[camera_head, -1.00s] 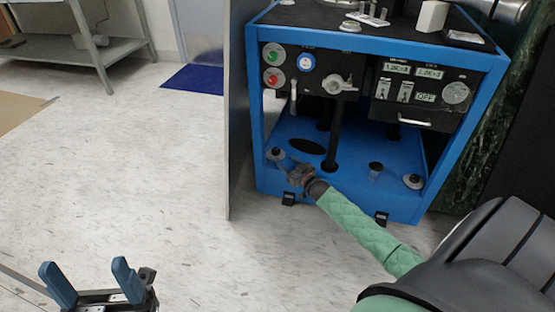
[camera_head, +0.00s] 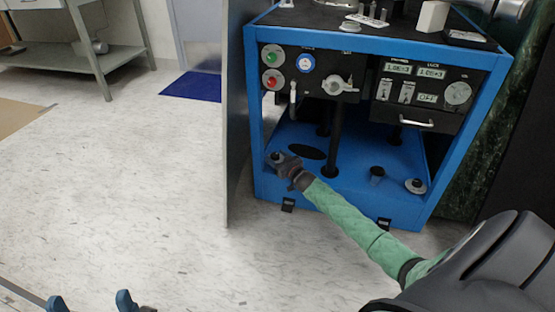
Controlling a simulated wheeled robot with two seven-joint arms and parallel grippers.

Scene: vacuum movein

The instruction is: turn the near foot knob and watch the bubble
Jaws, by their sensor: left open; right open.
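A blue-framed vacuum rig (camera_head: 345,198) stands ahead with a blue bottom shelf. A small round foot knob (camera_head: 276,156) with a dark top sits at the shelf's left corner; a similar knob (camera_head: 415,186) sits at the right corner. My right gripper (camera_head: 281,161) is at the left knob, its jaws partly covering it; whether they touch it I cannot tell. My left gripper (camera_head: 92,302) is open and empty at the bottom left, mostly cut off by the frame. I cannot clearly make out a bubble; a small pale disc (camera_head: 349,25) lies on the rig's top.
A grey upright panel (camera_head: 237,130) stands close along the rig's left side. Control panels with buttons and displays (camera_head: 414,72) hang above the shelf. The floor (camera_head: 130,180) at left is clear.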

